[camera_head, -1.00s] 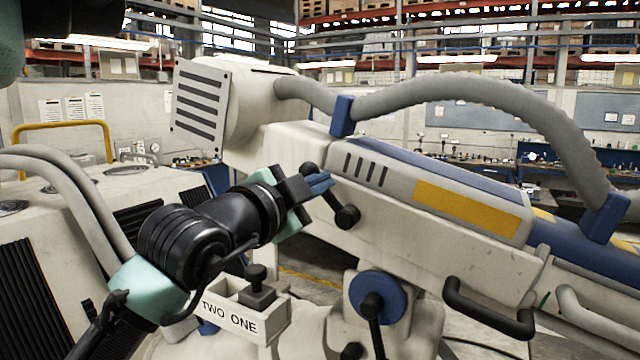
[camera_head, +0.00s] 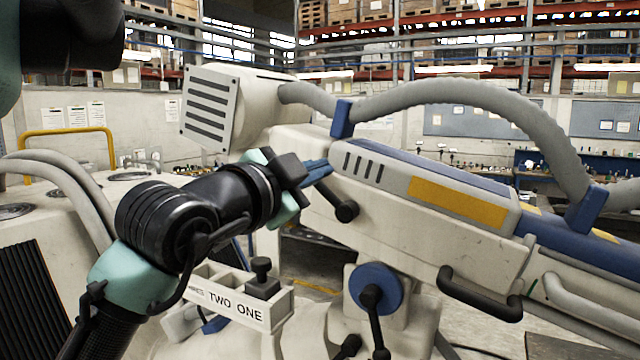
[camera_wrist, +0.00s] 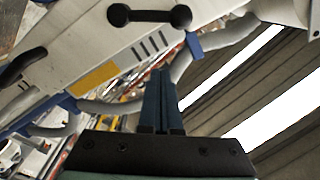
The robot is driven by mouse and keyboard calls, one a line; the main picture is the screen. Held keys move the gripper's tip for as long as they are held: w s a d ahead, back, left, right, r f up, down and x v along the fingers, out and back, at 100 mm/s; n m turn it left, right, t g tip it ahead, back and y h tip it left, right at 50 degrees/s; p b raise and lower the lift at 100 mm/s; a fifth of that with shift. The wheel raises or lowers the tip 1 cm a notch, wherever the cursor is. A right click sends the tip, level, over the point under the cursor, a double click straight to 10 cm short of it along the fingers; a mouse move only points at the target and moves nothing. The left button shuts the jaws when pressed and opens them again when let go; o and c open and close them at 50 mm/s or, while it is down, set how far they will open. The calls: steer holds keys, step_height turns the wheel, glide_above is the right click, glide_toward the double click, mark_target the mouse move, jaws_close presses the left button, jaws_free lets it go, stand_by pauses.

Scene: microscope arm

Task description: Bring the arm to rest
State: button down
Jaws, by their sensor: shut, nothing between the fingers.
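My gripper (camera_head: 318,170) is at the end of my black and teal arm, its blue fingers together and empty. In the head view it overlaps the large off-white microscope arm (camera_head: 440,235), left of its slotted panel; I cannot tell the exact gap. A black double-ended knob (camera_head: 346,211) on the machine shows below the fingers, its upper end hidden behind my gripper. In the wrist view the closed fingers (camera_wrist: 160,78) point toward the ceiling and grey hose, apart from the knob (camera_wrist: 150,16).
A box labelled TWO ONE (camera_head: 240,300) with a black lever stands below my forearm. A blue disc with a black handle (camera_head: 375,290) and a black grab bar (camera_head: 480,295) jut from the machine. A grey hose (camera_head: 460,95) arches above.

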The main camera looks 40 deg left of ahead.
steer(key=shift+b+v, duration=1.25)
steer(key=shift+v, duration=1.75)
steer(key=w+d+r+t+h+b, duration=0.1)
steer(key=w+d+r+t+h, duration=0.15)
steer(key=d, duration=0.75)
steer(key=w+d+r+t+h+b, duration=0.1)
steer(key=w+d+r+t+h, duration=0.15)
steer(key=d, duration=0.65)
steer(key=s+d+f+n+t, duration=0.1)
steer(key=s+d+n+t, duration=0.1)
steer(key=d, duration=0.4)
steer(key=s+d+f+n+t+y+b, duration=0.1)
steer(key=s+d+n+t, duration=0.1)
steer(key=s+d+n, duration=0.3)
steer(key=s+d, duration=0.1)
steer(key=d, duration=0.1)
steer(key=shift+s+d+f, duration=0.25)
steer(key=shift+s+d, duration=0.05)
steer(key=shift+s, duration=0.05)
